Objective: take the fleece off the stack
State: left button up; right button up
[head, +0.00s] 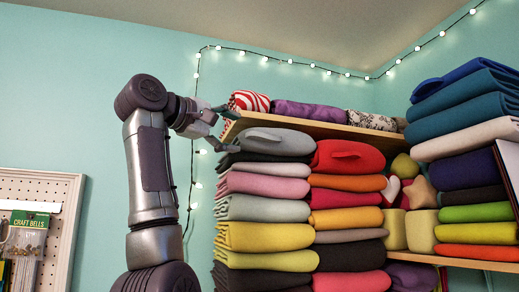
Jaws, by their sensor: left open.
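Folded fleeces lie in stacks on the shelves. A grey folded fleece (280,142) tops the left stack, and a red one (347,157) tops the stack to its right; the picture does not show which one is meant. Both have a raised fold on top. My left gripper (230,130) is open and empty, at the left end of the upper shelf board and just left of the grey fleece. One finger is near the board's edge and the other is lower, by the stack's upper left corner. I cannot tell whether it touches either. My right gripper is not in view.
The upper shelf board (310,126) runs close above the stacks and carries rolled fabrics, including a red-and-white striped roll (249,100). More folded fabrics (465,100) are stacked at the right. A pegboard (60,190) hangs at the left. String lights (197,115) run down the wall behind my arm.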

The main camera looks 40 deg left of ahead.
aim_at(261, 139)
pick_arm(q)
jog(key=w, duration=0.3)
jog(key=shift+w+f, duration=0.1)
jog(key=shift+w, duration=0.05)
jog(key=w, duration=0.1)
jog(key=w+p, duration=0.2)
jog(key=shift+d+r, duration=0.25)
jog(key=shift+r, duration=0.05)
jog(key=shift+w+d+r+p, duration=0.1)
jog(key=shift+w+p, duration=0.8)
jog(key=shift+p, duration=0.05)
jog(key=shift+w, duration=0.35)
jog(key=shift+w+f, duration=0.25)
jog(key=shift+f, duration=0.05)
jog(key=shift+s+r, duration=0.1)
jog(key=shift+s, duration=0.1)
jog(key=c, duration=0.8)
grip_shut()
jog(key=shift+w, duration=0.1)
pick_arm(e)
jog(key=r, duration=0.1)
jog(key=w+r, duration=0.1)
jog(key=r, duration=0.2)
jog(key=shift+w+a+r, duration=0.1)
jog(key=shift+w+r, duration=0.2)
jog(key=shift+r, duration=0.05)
